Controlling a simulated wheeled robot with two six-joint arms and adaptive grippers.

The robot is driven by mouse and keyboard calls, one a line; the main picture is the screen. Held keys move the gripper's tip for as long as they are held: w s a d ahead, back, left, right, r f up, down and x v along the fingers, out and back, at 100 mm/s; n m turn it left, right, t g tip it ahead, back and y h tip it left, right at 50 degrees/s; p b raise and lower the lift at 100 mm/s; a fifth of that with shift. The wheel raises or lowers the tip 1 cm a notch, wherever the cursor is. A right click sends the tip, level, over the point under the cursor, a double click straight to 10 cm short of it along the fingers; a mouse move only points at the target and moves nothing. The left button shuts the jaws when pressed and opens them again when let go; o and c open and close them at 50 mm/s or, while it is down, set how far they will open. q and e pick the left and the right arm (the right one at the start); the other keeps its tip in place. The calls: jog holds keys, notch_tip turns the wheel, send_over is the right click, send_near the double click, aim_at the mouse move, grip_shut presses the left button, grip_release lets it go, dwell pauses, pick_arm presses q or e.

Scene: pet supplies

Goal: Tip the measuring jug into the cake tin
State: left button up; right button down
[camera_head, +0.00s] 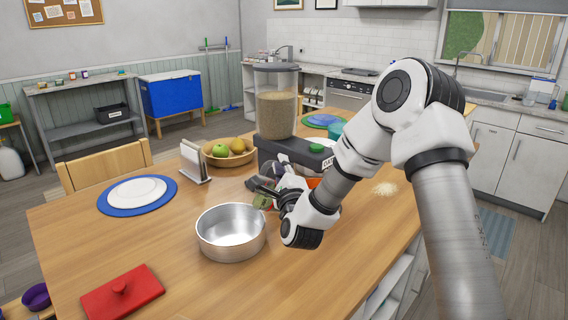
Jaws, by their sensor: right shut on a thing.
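The cake tin (205,232) is a round silver pan, upright on the wooden table, and its visible inside looks empty. My right gripper (266,193) is just behind the tin's right rim, partly hidden by my own wrist. It is shut on a small greenish, see-through thing (261,202), which looks like the measuring jug. Its tilt and contents are too small to tell. My left gripper is not in view.
A blue-rimmed plate (137,193), a napkin holder (194,162) and a fruit bowl (240,153) stand farther back. A tall grain dispenser (277,105) stands behind my gripper.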

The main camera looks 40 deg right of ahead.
jog(key=shift+w+a+r+n+t+p, duration=0.2)
jog(key=shift+a+n+p, duration=0.3)
jog(key=shift+n+p, duration=0.2)
jog(key=shift+w+a+r+n+t+p, duration=0.1)
jog(key=shift+w+a+n+p, duration=0.1)
jog(key=shift+a+n+p, duration=0.4)
jog(key=shift+d, duration=0.1)
jog(key=shift+w+a+r+n+y, duration=0.1)
jog(key=shift+w+a+n+y, duration=0.1)
jog(key=shift+a+n, duration=0.15)
jog(key=shift+w+a+n+y, duration=0.1)
jog(key=shift+a+n+y, duration=0.15)
jog(key=shift+n, duration=0.2)
jog(key=shift+a+r, duration=0.1)
jog(key=shift+a, duration=0.1)
dwell(1.5)
jog(key=shift+w+a+r+n+y+b, duration=0.2)
jog(key=shift+a+n, duration=0.2)
jog(key=shift+n, duration=0.2)
jog(key=shift+w+a+r+n+y+b, duration=0.15)
jog(key=shift+a+n, duration=0.25)
jog(key=shift+n, duration=0.2)
dwell(1.1)
jog(key=shift+w+a+r+n+t, duration=0.1)
jog(key=shift+w+a+n+t, duration=0.1)
jog(key=shift+a+n, duration=0.3)
jog(key=shift+w+a+r+n+t, duration=0.1)
jog(key=shift+w+a+n, duration=0.05)
jog(key=shift+a+n, duration=0.3)
